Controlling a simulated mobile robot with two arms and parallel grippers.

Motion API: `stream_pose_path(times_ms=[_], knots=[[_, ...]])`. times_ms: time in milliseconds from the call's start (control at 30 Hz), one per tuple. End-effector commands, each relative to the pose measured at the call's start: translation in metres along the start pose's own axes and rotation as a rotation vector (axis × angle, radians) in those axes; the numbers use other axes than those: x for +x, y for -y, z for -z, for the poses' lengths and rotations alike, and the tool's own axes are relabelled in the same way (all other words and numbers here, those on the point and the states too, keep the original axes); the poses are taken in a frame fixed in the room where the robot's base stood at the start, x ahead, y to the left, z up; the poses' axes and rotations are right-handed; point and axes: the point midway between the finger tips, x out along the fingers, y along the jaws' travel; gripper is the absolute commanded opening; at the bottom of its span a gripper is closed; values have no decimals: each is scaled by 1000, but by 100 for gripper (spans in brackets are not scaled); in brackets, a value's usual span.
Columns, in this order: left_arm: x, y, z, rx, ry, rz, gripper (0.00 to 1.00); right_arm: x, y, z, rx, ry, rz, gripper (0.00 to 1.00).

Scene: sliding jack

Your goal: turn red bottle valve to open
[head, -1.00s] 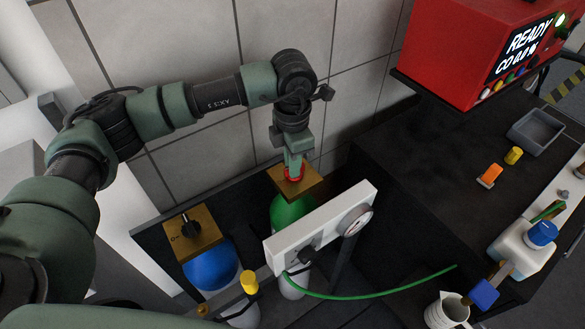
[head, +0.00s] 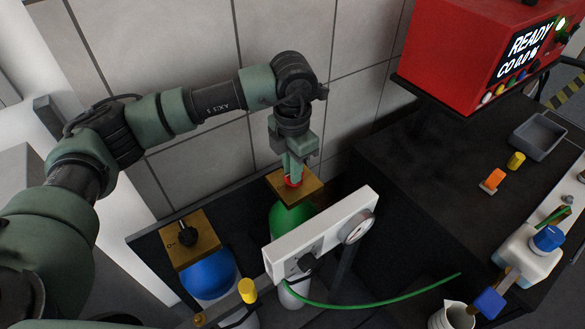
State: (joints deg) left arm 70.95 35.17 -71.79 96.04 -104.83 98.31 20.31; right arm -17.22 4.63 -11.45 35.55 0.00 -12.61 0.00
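The red bottle valve (head: 291,183) sits on a brass-coloured square plate (head: 310,191) on top of the green-shouldered bottle (head: 282,222). My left gripper (head: 292,180) points down on the valve from above, with its fingers around the red handle. It looks shut on it; the fingers hide most of the handle. My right gripper is not in view.
A blue-shouldered bottle (head: 209,277) with a dark knob (head: 187,230) stands to the left. A white panel with a gauge (head: 357,227) stands close in front of the green bottle. A green hose (head: 400,297) runs right. The tiled wall is behind.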

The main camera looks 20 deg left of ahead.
Motion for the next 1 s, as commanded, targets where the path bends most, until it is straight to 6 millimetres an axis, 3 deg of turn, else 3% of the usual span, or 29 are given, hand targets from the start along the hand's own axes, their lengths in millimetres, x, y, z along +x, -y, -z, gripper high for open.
stream_pose_path(times_ms=[67,433,800,1000], knots=[[-1,-1,0,-2,2,-1,34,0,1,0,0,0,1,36],[-4,0,-1,1,2,-1,34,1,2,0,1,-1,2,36],[-61,-1,-1,0,4,-2,34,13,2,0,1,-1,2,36],[-78,-1,0,-1,2,-1,34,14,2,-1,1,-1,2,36]])
